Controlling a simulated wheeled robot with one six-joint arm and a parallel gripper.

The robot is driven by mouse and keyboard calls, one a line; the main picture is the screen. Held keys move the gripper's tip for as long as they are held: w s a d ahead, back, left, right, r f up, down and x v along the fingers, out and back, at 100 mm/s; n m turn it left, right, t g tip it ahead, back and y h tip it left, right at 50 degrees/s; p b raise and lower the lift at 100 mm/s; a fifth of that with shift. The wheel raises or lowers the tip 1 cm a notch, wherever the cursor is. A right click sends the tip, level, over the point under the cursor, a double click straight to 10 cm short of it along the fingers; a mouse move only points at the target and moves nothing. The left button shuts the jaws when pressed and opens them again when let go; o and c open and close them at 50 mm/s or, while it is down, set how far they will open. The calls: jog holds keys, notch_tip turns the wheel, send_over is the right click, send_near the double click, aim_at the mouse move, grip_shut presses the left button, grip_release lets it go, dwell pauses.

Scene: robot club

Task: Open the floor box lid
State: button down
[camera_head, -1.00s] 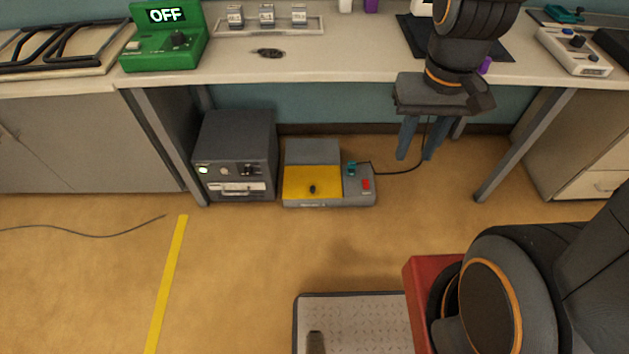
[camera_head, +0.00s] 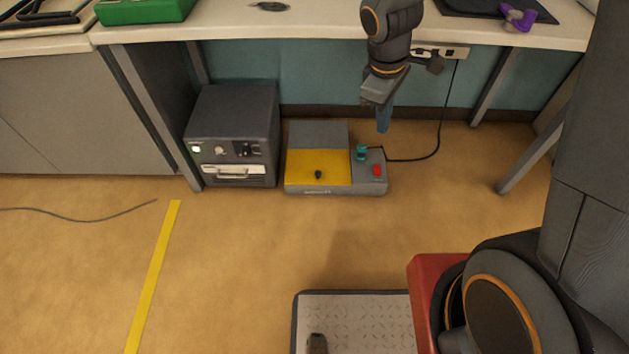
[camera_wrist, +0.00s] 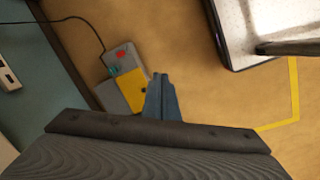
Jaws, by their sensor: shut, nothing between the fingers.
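The floor box (camera_head: 335,189) is a low grey unit on the floor under the bench. Its yellow lid (camera_head: 299,171) lies flat and closed, with a small dark knob (camera_head: 318,174) on it. A teal knob (camera_head: 361,153) and a red button (camera_head: 377,170) sit on its right side. My gripper (camera_head: 383,130) is above and beyond the box's right part, pointing down, with its blue fingers together and empty. In the wrist view the fingers (camera_wrist: 161,78) appear beside the yellow lid (camera_wrist: 131,90), partly overlapping it in the picture.
A dark grey cabinet (camera_head: 232,135) stands just left of the box. A black cable runs from the box to a socket strip (camera_head: 440,51). Bench legs (camera_head: 540,145) stand on the right.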

jog(key=w+a+f+n+b, duration=0.3)
jog(key=w+f+b, duration=0.1)
jog(key=f, duration=0.3)
jog(key=w+a+f+n+t+b, duration=0.1)
jog(key=w+a+f+n+b, duration=0.25)
jog(key=f, duration=0.45)
jog(key=w+a+f+n+b, duration=0.2)
jog(key=w+f+n+b, duration=0.2)
jog(key=f, duration=0.3)
jog(key=n+t+b, duration=0.1)
jog(key=n+b, duration=0.8)
jog(key=b, duration=0.8)
send_over(314, 183)
notch_tip(314, 183, down, 31)
jog(key=shift+f, duration=0.15)
jog(key=shift+w, duration=0.1)
